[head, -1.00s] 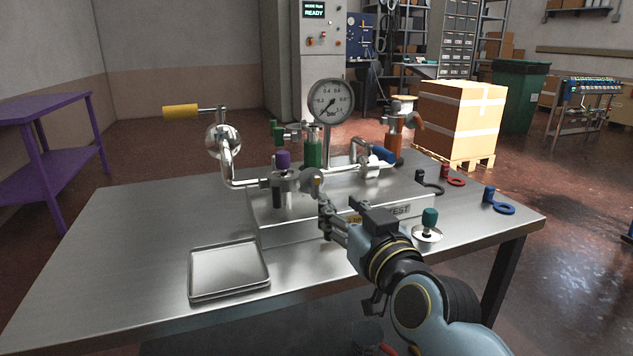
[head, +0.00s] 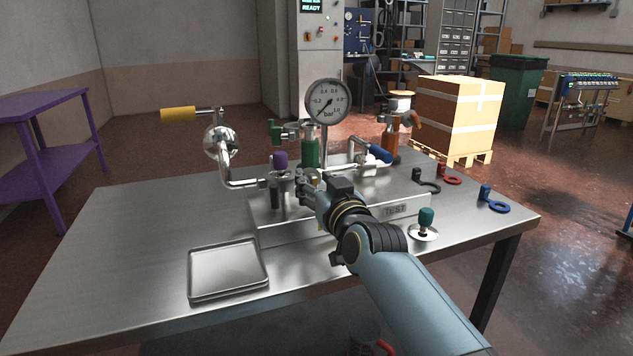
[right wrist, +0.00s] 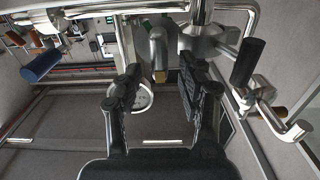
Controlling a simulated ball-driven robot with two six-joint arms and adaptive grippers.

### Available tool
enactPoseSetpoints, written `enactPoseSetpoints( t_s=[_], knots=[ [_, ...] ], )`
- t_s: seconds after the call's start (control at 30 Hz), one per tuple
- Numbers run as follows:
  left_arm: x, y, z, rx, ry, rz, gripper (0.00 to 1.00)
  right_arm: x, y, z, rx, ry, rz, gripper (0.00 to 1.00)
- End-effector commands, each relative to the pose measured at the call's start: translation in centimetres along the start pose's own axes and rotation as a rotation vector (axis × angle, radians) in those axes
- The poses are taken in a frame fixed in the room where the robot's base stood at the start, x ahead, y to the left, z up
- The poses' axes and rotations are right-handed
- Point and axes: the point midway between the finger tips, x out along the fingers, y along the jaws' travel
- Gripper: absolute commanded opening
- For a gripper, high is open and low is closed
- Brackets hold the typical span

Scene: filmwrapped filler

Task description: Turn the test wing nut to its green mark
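The metal rig stands on a long base block (head: 283,232) with a TEST label (head: 396,209). A small rounded grey and brass-coloured part (head: 314,177) sits at its front, partly hidden by my right gripper (head: 302,187). I cannot tell for sure that it is the test wing nut, and I see no green mark on it. In the right wrist view a grey part with a brass end (right wrist: 158,54) lies ahead between the two spread black fingers of that gripper (right wrist: 160,80); no grip on it shows. My left gripper is out of view.
Close around the gripper stand a purple knob (head: 280,160), a green valve body (head: 310,152), a pressure gauge (head: 328,101) and a blue handle (head: 379,153). A tray (head: 229,293) lies front left, a teal knob (head: 426,217) right. The table's left part (head: 130,240) is clear.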

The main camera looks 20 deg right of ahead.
Motion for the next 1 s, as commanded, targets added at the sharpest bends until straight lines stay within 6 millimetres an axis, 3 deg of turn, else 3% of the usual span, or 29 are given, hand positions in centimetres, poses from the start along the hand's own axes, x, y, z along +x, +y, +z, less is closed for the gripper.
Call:
enactPoseSetpoints(
  t_s=[0.03,0.33,0.73,1.0],
  knots=[
    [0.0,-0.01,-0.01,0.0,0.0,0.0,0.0,-0.01,0.01,0.01,0.0,0.0,0.0,0.38],
    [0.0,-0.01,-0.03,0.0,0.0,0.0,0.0,-0.03,0.01,0.0,0.0,0.0,0.0,0.0],
    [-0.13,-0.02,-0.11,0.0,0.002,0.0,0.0,-0.04,0.08,-0.03,0.034,0.0,0.0,0.0],
    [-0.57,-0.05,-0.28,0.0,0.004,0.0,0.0,-0.04,0.42,-0.07,0.19,0.0,0.0,0.0]
  ],
)
